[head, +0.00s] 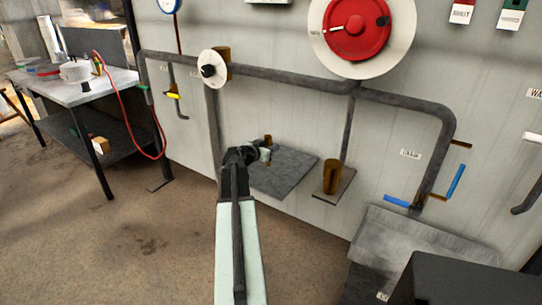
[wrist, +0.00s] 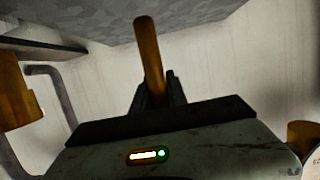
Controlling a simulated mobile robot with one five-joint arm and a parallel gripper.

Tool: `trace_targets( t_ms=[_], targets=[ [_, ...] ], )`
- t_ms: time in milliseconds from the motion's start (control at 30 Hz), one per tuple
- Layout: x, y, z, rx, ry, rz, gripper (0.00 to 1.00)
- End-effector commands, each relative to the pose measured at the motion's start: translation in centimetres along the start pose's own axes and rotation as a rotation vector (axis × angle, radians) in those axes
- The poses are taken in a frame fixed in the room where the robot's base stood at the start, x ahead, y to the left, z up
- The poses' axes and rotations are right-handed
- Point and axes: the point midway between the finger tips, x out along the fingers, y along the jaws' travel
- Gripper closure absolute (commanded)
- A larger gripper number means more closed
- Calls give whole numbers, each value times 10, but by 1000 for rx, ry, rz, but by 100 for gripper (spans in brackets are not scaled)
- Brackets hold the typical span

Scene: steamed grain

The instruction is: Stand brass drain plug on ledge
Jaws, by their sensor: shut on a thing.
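The brass drain plug (wrist: 150,50) is a slim brass rod in the wrist view, standing up out of my gripper (wrist: 157,92). The jaws are shut on its lower part in that picture, and they hide that end. In the head view my gripper (head: 257,154) hangs over the left part of a dark grey ledge (head: 290,172) on the wall. A small bit of brass (head: 267,139) shows at the jaws there. In the wrist view a grey speckled surface, probably the ledge (wrist: 200,18), lies behind the plug's tip. I cannot tell whether they touch.
A brass cylinder (head: 332,176) stands on a small plate right of the ledge. Grey pipes (head: 290,78) run along the wall, with a red wheel (head: 357,28) above. A grey sloped block (head: 415,240) is at lower right. A table (head: 90,88) stands far left.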

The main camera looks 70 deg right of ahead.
Motion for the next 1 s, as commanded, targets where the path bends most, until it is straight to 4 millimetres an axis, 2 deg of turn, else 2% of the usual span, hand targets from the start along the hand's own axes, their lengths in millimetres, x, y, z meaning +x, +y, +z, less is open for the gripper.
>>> trace_targets(
  t_ms=[233, 600, 633, 700, 1000],
  targets=[
    [14, 5, 36, 2, 0, 6, 100],
    [14, 5, 36, 2, 0, 7, 100],
    [14, 6, 36, 3, 0, 7, 79],
    [14, 6, 35, 3, 0, 8, 59],
    [15, 7, 34, 3, 0, 10, 59]
  ],
)
